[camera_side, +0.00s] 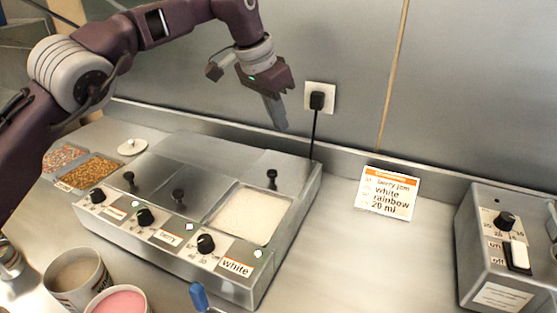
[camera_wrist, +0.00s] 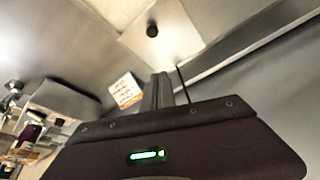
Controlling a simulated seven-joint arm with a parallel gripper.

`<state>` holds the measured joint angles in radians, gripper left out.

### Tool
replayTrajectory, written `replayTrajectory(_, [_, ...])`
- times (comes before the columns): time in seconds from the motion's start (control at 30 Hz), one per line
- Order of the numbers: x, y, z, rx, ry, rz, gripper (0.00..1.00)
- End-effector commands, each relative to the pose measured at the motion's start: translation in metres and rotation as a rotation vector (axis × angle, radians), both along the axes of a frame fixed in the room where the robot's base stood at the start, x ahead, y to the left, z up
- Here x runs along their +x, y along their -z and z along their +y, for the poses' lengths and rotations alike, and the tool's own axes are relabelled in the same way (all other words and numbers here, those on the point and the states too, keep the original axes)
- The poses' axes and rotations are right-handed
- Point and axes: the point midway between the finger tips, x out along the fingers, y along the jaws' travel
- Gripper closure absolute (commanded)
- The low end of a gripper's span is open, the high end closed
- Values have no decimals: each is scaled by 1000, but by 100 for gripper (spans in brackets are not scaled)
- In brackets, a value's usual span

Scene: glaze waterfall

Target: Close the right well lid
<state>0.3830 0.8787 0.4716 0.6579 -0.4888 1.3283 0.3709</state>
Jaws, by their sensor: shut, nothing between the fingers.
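The right well (camera_side: 243,215), labelled "white", is open at the front and shows a pale cream filling. Its metal lid (camera_side: 288,168) sits at the back of the well, with a black knob (camera_side: 272,176) standing on it. In the wrist view the lid (camera_wrist: 175,38) shows with its knob (camera_wrist: 152,30), and a strip of the pale filling (camera_wrist: 118,9) is at the top. My gripper (camera_side: 278,125) is shut and empty, fingers pointing down, above and behind the knob and apart from it. Its fingers also show in the wrist view (camera_wrist: 161,92).
The left and middle wells are covered by lids with knobs (camera_side: 130,178) (camera_side: 180,196). A back wall with a plugged-in cord (camera_side: 316,102) stands close behind my gripper. An order card (camera_side: 388,193) and a switch box (camera_side: 508,245) are to the right. Cups (camera_side: 77,280) stand in front.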

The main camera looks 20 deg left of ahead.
Motion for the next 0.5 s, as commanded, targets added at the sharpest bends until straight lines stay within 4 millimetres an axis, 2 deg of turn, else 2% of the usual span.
replayTrajectory(0.17, [6, 20, -7, 6, 14, 3, 100])
replayTrajectory(0.5, [29, 89, -17, 7, 12, 2, 100])
